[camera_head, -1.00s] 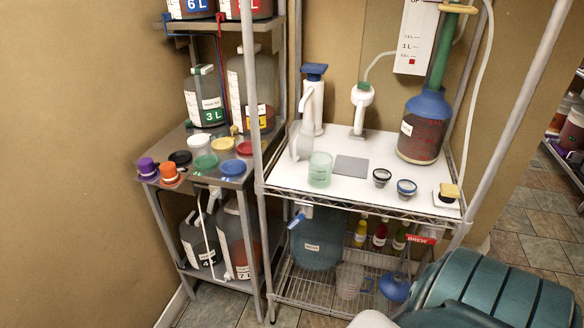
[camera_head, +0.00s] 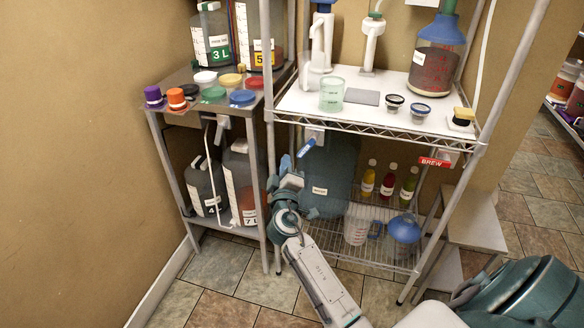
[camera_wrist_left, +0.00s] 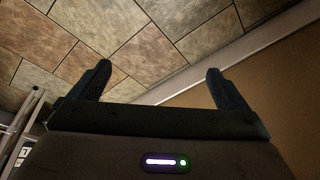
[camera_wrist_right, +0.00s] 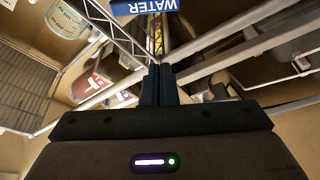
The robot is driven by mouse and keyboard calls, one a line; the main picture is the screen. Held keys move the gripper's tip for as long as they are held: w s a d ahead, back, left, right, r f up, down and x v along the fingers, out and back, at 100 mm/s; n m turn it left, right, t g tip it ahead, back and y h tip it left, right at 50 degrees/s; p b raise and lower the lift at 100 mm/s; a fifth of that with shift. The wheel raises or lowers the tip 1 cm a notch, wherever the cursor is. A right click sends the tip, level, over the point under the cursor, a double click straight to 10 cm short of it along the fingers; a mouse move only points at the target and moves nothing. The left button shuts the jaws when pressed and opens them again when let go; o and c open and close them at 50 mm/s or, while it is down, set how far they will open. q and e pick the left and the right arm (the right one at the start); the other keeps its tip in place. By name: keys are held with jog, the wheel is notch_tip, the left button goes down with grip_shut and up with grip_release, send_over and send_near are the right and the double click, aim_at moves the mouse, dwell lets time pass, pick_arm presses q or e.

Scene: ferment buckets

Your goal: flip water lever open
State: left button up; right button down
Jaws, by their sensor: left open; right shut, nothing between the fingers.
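The blue water lever (camera_head: 306,148) sits at the white tap (camera_head: 315,135) below the white shelf, in front of the large blue-grey water jug (camera_head: 328,178). It slants down to the left. In the right wrist view the lever (camera_wrist_right: 145,6) shows at the top edge as a blue bar reading WATER. My right gripper (camera_head: 284,163) is shut and empty, just below and left of the lever in the head view. In the right wrist view its fingertips (camera_wrist_right: 160,70) point up below the bar, with a gap. My left gripper (camera_wrist_left: 160,82) is open and empty, over floor and wall.
A metal rack post (camera_head: 268,130) stands close left of my right gripper. The white shelf (camera_head: 300,103) overhangs the lever. Small bottles (camera_head: 388,182), a clear pitcher (camera_head: 357,222) and a blue funnel (camera_head: 404,228) occupy the lower wire shelf. A side rack (camera_head: 160,150) holds jugs and coloured caps.

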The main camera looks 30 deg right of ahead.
aim_at(301, 153)
pick_arm(q)
notch_tip(301, 153, down, 7)
jog(key=s+p, duration=0.2)
jog(key=shift+a+g, duration=0.25)
jog(key=shift+g, duration=0.05)
pick_arm(e)
jog(key=w+d, duration=0.4)
jog(key=d, duration=0.2)
jog(key=shift+d+f, duration=0.15)
jog(key=shift+f, duration=0.3)
pick_arm(q)
jog(key=shift+s+r, duration=0.1)
jog(key=shift+r, duration=0.05)
pick_arm(e)
jog(key=shift+s+d, duration=0.1)
jog(key=shift+s, duration=0.05)
jog(key=shift+s+d+f+n+p, duration=0.3)
jog(key=shift+s+n, duration=0.05)
jog(key=shift+n, duration=0.35)
jog(key=shift+s+f+b, duration=0.1)
jog(key=shift+f+b, duration=0.2)
jog(key=shift+b, duration=0.35)
pick_arm(q)
jog(key=shift+w+r, duration=0.45)
jog(key=shift+r, duration=0.25)
pick_arm(e)
jog(key=shift+f, duration=0.1)
pick_arm(q)
jog(key=shift+a, duration=0.1)
